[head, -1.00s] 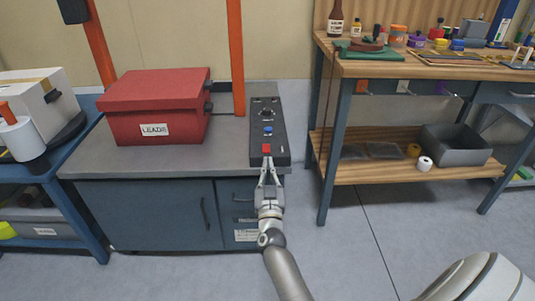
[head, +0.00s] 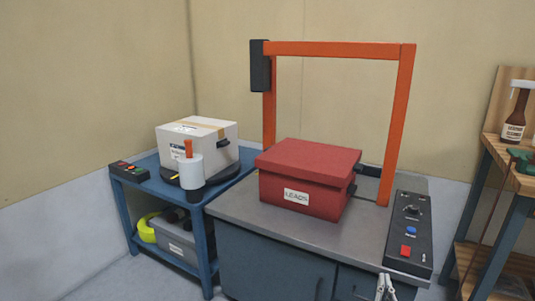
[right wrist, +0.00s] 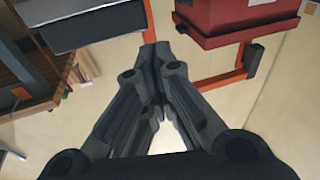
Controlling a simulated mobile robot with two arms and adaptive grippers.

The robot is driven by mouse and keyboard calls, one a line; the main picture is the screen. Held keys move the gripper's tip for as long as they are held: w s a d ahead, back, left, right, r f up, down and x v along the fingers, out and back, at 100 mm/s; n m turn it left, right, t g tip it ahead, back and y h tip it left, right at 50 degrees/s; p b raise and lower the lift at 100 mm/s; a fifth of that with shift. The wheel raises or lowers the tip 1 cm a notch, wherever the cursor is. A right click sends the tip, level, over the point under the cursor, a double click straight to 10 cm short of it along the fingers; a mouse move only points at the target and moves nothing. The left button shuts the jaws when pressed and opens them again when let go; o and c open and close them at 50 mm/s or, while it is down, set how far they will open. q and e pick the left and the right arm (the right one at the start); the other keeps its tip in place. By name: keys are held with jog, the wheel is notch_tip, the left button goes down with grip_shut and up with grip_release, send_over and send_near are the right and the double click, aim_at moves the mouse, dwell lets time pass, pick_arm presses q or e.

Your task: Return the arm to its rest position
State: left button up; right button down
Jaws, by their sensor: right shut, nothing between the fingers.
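My right gripper (head: 385,280) shows at the bottom edge of the head view, in front of the grey cabinet and just left of the control panel's near end. Its fingers are together with nothing between them. In the right wrist view the dark fingers of the right gripper (right wrist: 157,52) meet at their tips, empty. Most of the right arm is out of the head view. My left gripper is in neither view.
The black control panel (head: 410,232) with red and blue buttons lies on the cabinet top (head: 240,205). A blue cart (head: 207,245) with a white box (head: 215,143) stands left; a workbench (head: 495,190) stands right.

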jog(key=s+a+f+n+g+y, duration=0.5)
jog(key=s+a+f+g+y, duration=0.25)
jog(key=s+a+f, duration=0.45)
jog(key=s+f+g+h, duration=0.1)
jog(key=s+f+g, duration=0.25)
jog(key=s, duration=0.65)
jog(key=s+f+g+h, duration=0.1)
jog(key=s+f+g, duration=0.3)
jog(key=s, duration=0.7)
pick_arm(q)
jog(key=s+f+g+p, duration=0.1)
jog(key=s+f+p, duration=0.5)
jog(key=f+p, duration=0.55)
pick_arm(e)
jog(key=s+f+g, duration=0.2)
jog(key=s+f, duration=0.3)
jog(key=f, duration=0.5)
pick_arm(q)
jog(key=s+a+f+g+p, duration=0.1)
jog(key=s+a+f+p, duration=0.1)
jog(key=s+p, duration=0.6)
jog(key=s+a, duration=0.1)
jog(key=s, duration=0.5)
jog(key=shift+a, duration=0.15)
pick_arm(e)
jog(key=s+d+f, duration=0.1)
jog(key=s, duration=0.6)
jog(key=s+d+f, duration=0.2)
jog(key=s, duration=0.5)
jog(key=shift+g, duration=0.4)
